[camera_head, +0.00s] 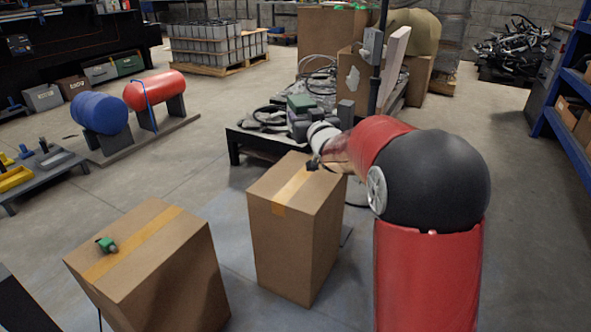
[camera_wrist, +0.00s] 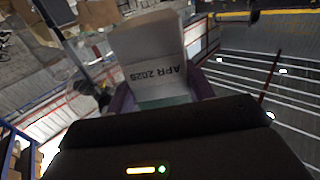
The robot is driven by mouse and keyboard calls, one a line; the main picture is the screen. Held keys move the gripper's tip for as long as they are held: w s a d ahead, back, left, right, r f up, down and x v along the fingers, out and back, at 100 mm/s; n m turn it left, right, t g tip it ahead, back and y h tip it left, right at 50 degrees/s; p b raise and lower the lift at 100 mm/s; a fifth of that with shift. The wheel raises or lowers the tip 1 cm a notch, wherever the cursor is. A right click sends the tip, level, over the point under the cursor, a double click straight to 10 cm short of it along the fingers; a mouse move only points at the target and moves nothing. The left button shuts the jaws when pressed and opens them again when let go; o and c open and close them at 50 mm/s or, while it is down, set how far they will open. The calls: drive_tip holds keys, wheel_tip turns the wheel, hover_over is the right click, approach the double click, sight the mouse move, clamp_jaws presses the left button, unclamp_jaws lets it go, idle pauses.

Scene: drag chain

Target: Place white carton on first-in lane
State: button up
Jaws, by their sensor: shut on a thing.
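The white carton (camera_wrist: 152,45) is in the wrist view, with black "APR 2026" print that reads upside down. The dark purplish fingers of my gripper (camera_wrist: 162,95) are on either side of its near end, shut on it, and the carton points away from the wrist. I cannot identify the first-in lane in either view.
Two tall brown boxes (camera_head: 155,265) (camera_head: 295,225) stand in front; the left one bears a small green item (camera_head: 106,244). A cluttered low table (camera_head: 245,140) is behind them. Blue (camera_head: 99,113) and red (camera_head: 153,90) cylinders are at left, blue shelving (camera_head: 575,80) at right. Floor between is partly clear.

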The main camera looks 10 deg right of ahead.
wheel_tip(320, 180, down, 20)
drive_tip(key=shift+w+r+b, duration=0.1)
drive_tip(key=shift+b, duration=0.4)
drive_tip(key=o, duration=1.1)
